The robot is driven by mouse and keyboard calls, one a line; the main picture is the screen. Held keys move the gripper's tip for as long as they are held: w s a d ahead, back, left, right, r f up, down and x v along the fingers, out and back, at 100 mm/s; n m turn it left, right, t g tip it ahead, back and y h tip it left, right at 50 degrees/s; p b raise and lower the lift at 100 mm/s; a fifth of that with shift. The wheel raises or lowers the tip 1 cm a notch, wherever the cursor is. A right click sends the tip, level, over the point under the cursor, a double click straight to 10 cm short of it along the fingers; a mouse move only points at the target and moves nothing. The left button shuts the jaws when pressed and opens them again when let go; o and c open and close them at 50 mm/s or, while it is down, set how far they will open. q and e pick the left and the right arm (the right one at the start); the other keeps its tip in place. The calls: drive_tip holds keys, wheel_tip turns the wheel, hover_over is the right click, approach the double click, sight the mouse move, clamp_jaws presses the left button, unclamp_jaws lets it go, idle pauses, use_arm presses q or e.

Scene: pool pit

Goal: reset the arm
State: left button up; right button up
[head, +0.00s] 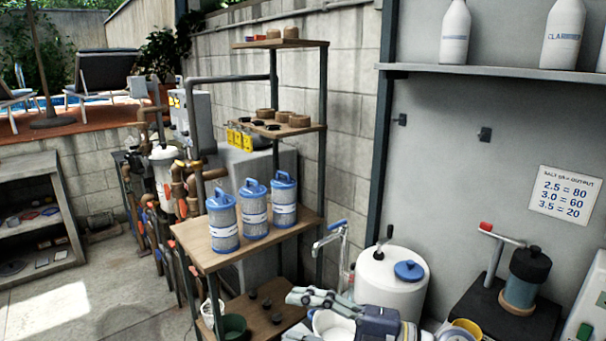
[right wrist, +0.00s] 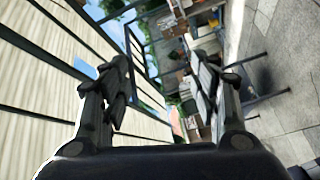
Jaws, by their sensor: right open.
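My right gripper (head: 300,298) shows at the bottom centre of the head view, with its arm coming in from the lower right. It points left, in front of the wooden shelf rack and a white tub. In the right wrist view its two fingers (right wrist: 162,72) are spread apart with nothing between them. My left gripper is not in view.
Blue-topped filter cartridges (head: 254,205) stand on the wooden rack (head: 205,257) near my right gripper. A white barrel (head: 385,285) with a blue lid stands behind my arm. A grey wall shelf (head: 490,71) holds white bottles. Open paving (head: 90,290) lies at the left.

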drive_tip(key=w+d+r+m+t+h, duration=0.2)
drive_tip(key=d+m+t+h, duration=0.25)
drive_tip(key=m+t, duration=0.3)
drive_tip(key=w+d+r+m+t+h, duration=0.25)
drive_tip(key=d+m+t, duration=0.25)
drive_tip(key=m+t, duration=0.3)
drive_tip(key=s+d+f+m+g+h, duration=0.35)
drive_tip(key=d+f+m+h, duration=0.7)
drive_tip(key=f, duration=0.45)
drive_tip(key=s+f+m+g, duration=0.1)
drive_tip(key=s+f+g, duration=0.6)
drive_tip(key=s+f, duration=0.4)
drive_tip(key=s+f+g, duration=0.7)
drive_tip(key=s+f, duration=0.2)
drive_tip(key=s, duration=0.4)
wheel_tip(320, 180, down, 26)
drive_tip(key=s, duration=0.2)
drive_tip(key=s+d+f+g, duration=0.1)
drive_tip(key=s+f, duration=0.6)
drive_tip(key=s, duration=0.1)
drive_tip(key=s+d+f+g, duration=0.1)
drive_tip(key=s+d+f, duration=0.1)
drive_tip(key=s+f, duration=0.6)
drive_tip(key=shift+s+d, duration=0.25)
drive_tip(key=shift+s, duration=0.05)
